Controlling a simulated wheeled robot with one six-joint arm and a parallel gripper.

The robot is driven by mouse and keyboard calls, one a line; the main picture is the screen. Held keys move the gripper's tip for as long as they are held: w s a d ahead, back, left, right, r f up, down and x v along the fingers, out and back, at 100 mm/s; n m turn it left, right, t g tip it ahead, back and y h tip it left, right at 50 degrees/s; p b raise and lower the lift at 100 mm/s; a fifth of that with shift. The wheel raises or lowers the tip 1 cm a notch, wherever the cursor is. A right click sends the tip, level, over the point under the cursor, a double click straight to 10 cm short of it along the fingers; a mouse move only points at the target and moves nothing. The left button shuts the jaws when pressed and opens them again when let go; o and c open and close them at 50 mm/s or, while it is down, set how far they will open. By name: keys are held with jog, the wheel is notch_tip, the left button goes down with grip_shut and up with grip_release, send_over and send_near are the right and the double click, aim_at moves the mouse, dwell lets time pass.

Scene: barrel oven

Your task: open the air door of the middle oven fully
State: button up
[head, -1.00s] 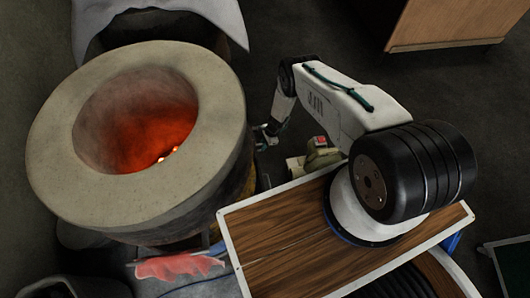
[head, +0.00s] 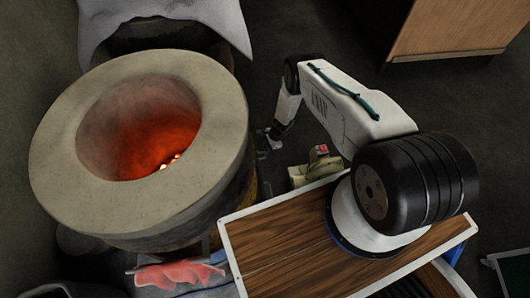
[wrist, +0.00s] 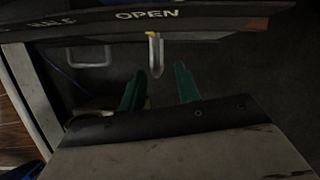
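The middle oven (head: 60,170) is a round barrel with a thick pale rim and a red glow inside, at the left of the head view. In the wrist view, a dark curved plate (wrist: 215,22) marked OPEN crosses the top. A small U-shaped metal handle (wrist: 160,50) with a yellow spot at its top hangs below it. My gripper (wrist: 158,72) has two green fingers, open, with the handle's lower end between their tips in the picture. I cannot tell whether they touch it. In the head view my gripper (head: 267,142) is low beside the oven's right side. The air door itself is not clearly visible there.
A beige device with a red top (head: 318,165) stands right of my gripper. Another covered barrel (head: 165,30) stands behind the oven. A red cloth-like item (head: 180,274) lies in front. A wooden cabinet (head: 450,28) is at upper right. Dark floor between is clear.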

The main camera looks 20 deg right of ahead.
jog(key=shift+v, duration=2.45)
jog(key=s+a+r+n+g+y, duration=0.1)
jog(key=s+a+r+n+g, duration=0.1)
jog(key=s, duration=0.4)
jog(key=s+r+n+g+h, duration=0.15)
jog(key=r+n, duration=0.45)
jog(key=r, duration=1.9)
jog(key=s+r+n+g, duration=0.2)
jog(key=r+n, duration=0.3)
jog(key=r, duration=2)
jog(key=s+r+n+t+h, duration=0.4)
jog(key=s+r+t, duration=0.3)
jog(key=s+r, duration=1.8)
notch_tip(320, 180, up, 2)
jog(key=shift+s+d+r+n, duration=0.1)
jog(key=shift+s+d+n, duration=0.1)
jog(key=shift+n, duration=0.3)
